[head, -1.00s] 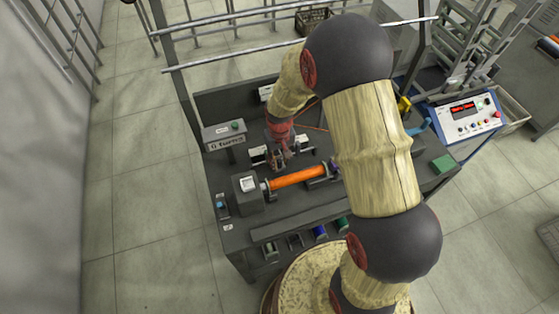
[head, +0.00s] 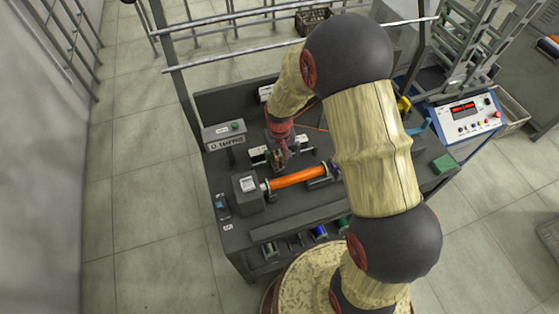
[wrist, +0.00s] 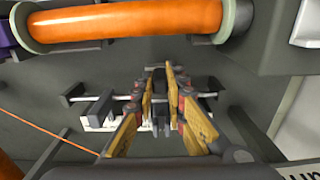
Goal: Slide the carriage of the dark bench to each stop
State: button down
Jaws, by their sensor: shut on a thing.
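My gripper (head: 279,160) is over the dark bench (head: 290,222), behind the orange bobbin (head: 297,178). In the wrist view my gripper (wrist: 160,85) points at a thin rail that runs across the bench. Its fingers are shut on a dark upright part of the carriage (wrist: 160,78), one finger on each side. The fingers hide much of the carriage. Pale blocks show at the rail, one on the left (head: 258,155) and one on the right (head: 304,142) of my gripper in the head view. I cannot tell the carriage's gap to either stop.
A grey winder box (head: 247,193) stands left of the bobbin. A sign box (head: 224,135) stands behind it. Several small spools, including a blue one (head: 320,232), sit at the front. A control panel (head: 467,111) and a green block (head: 443,163) are on the right.

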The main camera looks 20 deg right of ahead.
jog(key=shift+d, duration=0.15)
jog(key=d, duration=0.5)
jog(key=shift+d+p, duration=0.35)
jog(key=shift+p, duration=0.05)
jog(key=c, duration=1.8)
grip_release()
notch_tip(320, 180, up, 12)
